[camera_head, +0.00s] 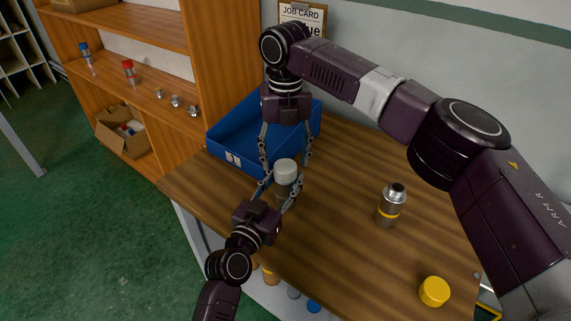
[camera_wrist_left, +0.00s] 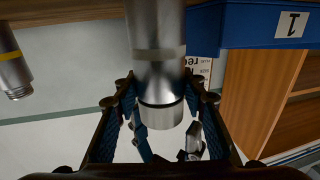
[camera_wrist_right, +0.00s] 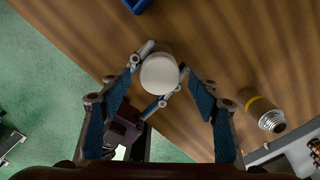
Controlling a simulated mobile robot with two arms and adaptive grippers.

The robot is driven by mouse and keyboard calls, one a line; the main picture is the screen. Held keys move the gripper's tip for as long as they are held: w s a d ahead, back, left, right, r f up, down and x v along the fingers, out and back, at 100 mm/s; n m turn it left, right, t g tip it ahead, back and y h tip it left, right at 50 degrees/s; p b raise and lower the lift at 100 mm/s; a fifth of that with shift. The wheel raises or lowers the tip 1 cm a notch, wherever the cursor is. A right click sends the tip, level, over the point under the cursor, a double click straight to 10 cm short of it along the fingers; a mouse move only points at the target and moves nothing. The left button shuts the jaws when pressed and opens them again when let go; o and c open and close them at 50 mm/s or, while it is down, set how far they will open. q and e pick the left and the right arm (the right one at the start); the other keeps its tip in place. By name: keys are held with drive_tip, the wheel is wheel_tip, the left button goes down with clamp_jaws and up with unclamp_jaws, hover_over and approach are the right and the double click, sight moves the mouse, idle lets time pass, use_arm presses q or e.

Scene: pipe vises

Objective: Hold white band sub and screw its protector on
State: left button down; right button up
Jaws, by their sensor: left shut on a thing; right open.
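The white band sub (camera_wrist_left: 158,75) is a silver cylinder with a pale band. It stands upright over the table, and my left gripper (camera_head: 277,187) is shut on it. The white protector (camera_head: 286,167) sits on the sub's top end; I cannot tell how far it is screwed on. The right wrist view shows the protector's round white top (camera_wrist_right: 160,73). My right gripper (camera_head: 286,162) points down from above. It is open, with its fingers spread on either side of the protector and apart from it. The sub's lower end is largely hidden in the head view.
A blue bin (camera_head: 237,128) stands close behind the grippers. A yellow-banded sub (camera_head: 387,212) with bare thread stands to the right, and a yellow protector (camera_head: 434,291) lies near the table's right edge. The wooden table (camera_head: 335,240) is clear between. Shelves (camera_head: 160,105) stand at left.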

drive_tip(key=shift+r, duration=0.85)
drive_tip(key=o, duration=0.6)
wheel_tip(320, 180, up, 12)
use_arm(q)
drive_tip(key=c, duration=1.1)
unclamp_jaws()
drive_tip(key=shift+c, duration=0.2)
